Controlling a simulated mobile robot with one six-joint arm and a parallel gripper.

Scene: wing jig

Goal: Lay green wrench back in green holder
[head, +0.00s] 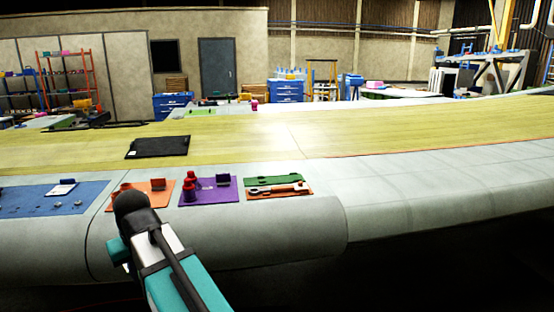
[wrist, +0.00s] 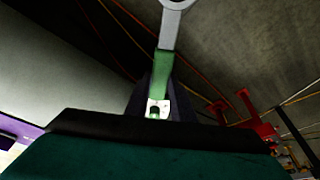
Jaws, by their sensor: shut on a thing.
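The green wrench (wrist: 162,65) shows in the wrist view, with a green handle and a grey ring end at the top edge. My gripper (wrist: 158,108) is shut on its handle. The wrench is clear of the wing, beside its pale edge and over the dark floor. The green holder (head: 275,180) is a flat green strip on the wing in the head view, right of the purple mat. My arm fills the lower left of the head view. My gripper and the wrench are hidden there.
An orange holder (head: 300,193) with a wrench on it lies just in front of the green one. A purple mat (head: 222,194) and an orange mat (head: 160,186) with red and dark parts lie to the left. A black pad (head: 158,147) lies behind. The wing right of the holders is bare.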

